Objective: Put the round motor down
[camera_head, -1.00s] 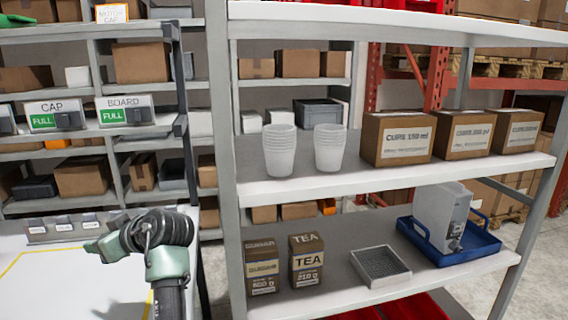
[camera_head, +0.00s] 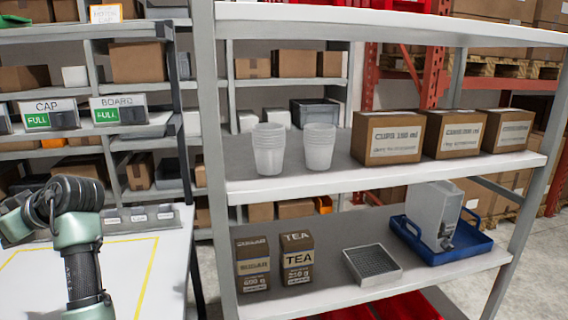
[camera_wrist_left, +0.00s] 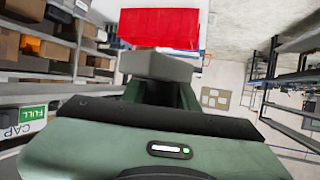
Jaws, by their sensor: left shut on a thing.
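In the left wrist view my left gripper (camera_wrist_left: 160,82) is shut on a grey thing (camera_wrist_left: 158,65), which I take to be the round motor. Only its flat grey side shows, so its round shape cannot be made out. The green gripper body hides much of what lies below. In the head view a green and black arm of mine stands over the white table at the left, and neither gripper shows there. My right gripper is in neither view.
The white table (camera_head: 110,262) has a yellow outline and a row of grey labelled bins (camera_head: 140,219) at its back. A grey shelf (camera_head: 300,185) with cups, boxes, a small tray (camera_head: 371,265) and a blue tray (camera_head: 455,243) stands to the right. The table inside the outline looks clear.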

